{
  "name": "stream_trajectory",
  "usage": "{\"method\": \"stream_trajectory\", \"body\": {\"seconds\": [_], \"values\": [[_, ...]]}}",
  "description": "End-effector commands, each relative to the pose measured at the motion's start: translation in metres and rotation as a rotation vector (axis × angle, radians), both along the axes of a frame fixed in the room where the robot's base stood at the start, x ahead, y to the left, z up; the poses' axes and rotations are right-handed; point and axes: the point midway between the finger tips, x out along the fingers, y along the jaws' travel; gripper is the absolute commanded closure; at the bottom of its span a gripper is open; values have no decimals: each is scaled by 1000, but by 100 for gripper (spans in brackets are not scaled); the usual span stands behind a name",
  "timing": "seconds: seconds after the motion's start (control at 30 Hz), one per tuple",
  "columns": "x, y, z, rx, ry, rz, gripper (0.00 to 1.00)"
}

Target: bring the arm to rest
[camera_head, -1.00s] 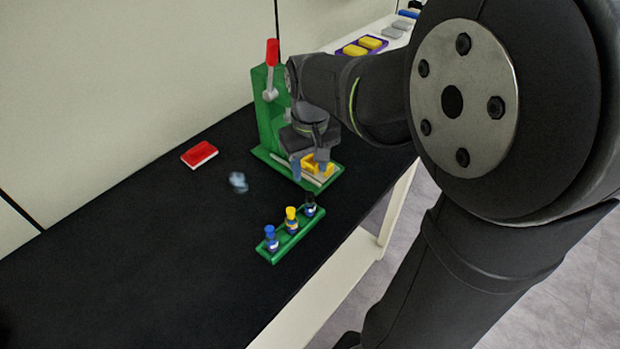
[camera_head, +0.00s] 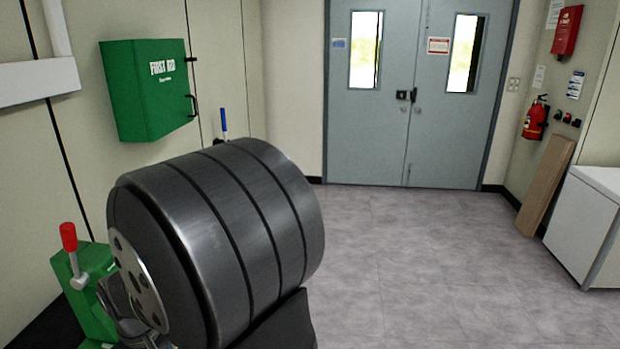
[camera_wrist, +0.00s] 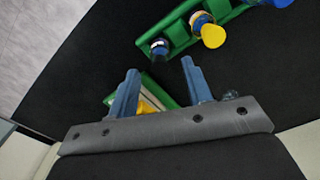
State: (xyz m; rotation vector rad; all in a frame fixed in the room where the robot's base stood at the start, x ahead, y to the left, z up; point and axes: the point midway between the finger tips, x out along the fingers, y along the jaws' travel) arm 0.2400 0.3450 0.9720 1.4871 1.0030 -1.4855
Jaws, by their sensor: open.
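My gripper (camera_wrist: 160,67) shows in the wrist view with its two blue-grey fingers spread apart. I see nothing held between them. Beyond the fingers lie part of a green base (camera_wrist: 168,98) and a yellow piece (camera_wrist: 147,107), partly hidden by the gripper. A green rack (camera_wrist: 178,32) at the top holds vials: one dark-capped (camera_wrist: 159,48), one yellow-capped (camera_wrist: 210,34), one blue-capped at the frame edge. In the head view my arm fills the lower left and hides my gripper. The green press (camera_head: 85,290) with a red-knobbed lever (camera_head: 69,238) stands partly behind it.
In the head view a green first-aid box (camera_head: 150,90) hangs on the left wall. Grey double doors (camera_head: 410,130) are at the back. The floor between is clear.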

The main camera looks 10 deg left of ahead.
Motion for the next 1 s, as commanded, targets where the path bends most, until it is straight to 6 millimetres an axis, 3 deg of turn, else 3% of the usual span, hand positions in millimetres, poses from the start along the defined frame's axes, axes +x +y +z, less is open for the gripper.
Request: {"method": "stream_trajectory", "body": {"seconds": [0.23,0.53,1.0], "values": [[-1,-1,-47,-4,3,0,54],[0,0,-19,2,-1,0,54],[0,0,-23,-1,0,0,54]]}}
